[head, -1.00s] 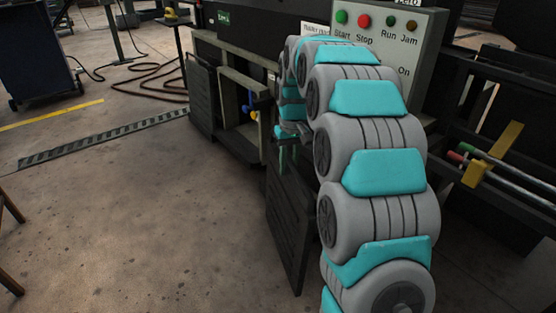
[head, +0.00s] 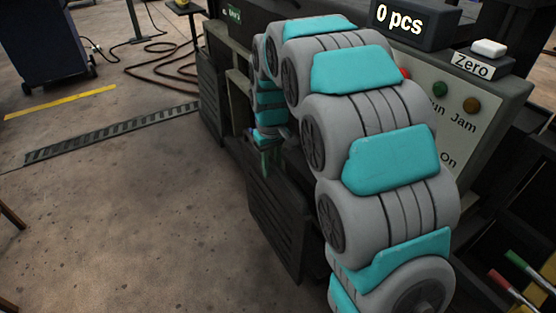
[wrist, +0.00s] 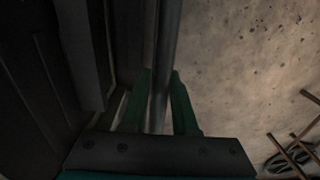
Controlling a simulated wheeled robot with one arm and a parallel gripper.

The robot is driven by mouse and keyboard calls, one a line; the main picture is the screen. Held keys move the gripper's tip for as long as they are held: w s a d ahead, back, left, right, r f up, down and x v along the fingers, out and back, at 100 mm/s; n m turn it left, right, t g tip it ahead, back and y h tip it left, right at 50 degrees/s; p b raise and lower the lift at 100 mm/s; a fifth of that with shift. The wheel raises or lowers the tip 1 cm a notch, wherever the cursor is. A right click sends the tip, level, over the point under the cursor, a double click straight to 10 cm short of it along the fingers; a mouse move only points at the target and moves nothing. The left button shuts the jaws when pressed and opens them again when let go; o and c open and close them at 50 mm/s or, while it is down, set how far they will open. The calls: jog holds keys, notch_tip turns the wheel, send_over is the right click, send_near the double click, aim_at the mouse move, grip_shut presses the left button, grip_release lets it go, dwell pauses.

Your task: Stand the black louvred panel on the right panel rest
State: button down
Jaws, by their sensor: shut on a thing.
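The black louvred panel (head: 276,228) stands roughly upright, low beside the machine, in the middle of the head view. My gripper (head: 268,160) is at its upper edge, partly hidden by my arm. In the wrist view, the green fingers of my gripper (wrist: 161,74) are shut on a long dark edge (wrist: 163,45), which looks like the panel's rim. A second dark louvred panel (head: 211,95) stands further back at the left. I cannot make out the right panel rest, nor whether the held panel touches anything below.
The machine (head: 245,20) runs along the right, with a control box (head: 450,110) and a "0 pcs" counter (head: 402,22). An opening with a pale frame (head: 238,95) lies between the two panels. Clear concrete floor (head: 130,220) is on the left. A blue cabinet (head: 50,40) stands far left.

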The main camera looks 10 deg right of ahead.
jog(key=shift+w+d+r, duration=0.1)
jog(key=shift+w+d, duration=0.25)
jog(key=shift+d, duration=0.05)
jog(key=w+d+f, duration=0.2)
jog(key=w+d, duration=0.1)
jog(key=d, duration=0.5)
jog(key=shift+f, duration=0.4)
jog(key=shift+a+f+b, duration=0.1)
jog(key=shift+f+b, duration=0.1)
jog(key=shift+b, duration=0.1)
jog(key=c, duration=0.6)
grip_release()
jog(key=shift+r, duration=0.1)
notch_tip(320, 180, up, 8)
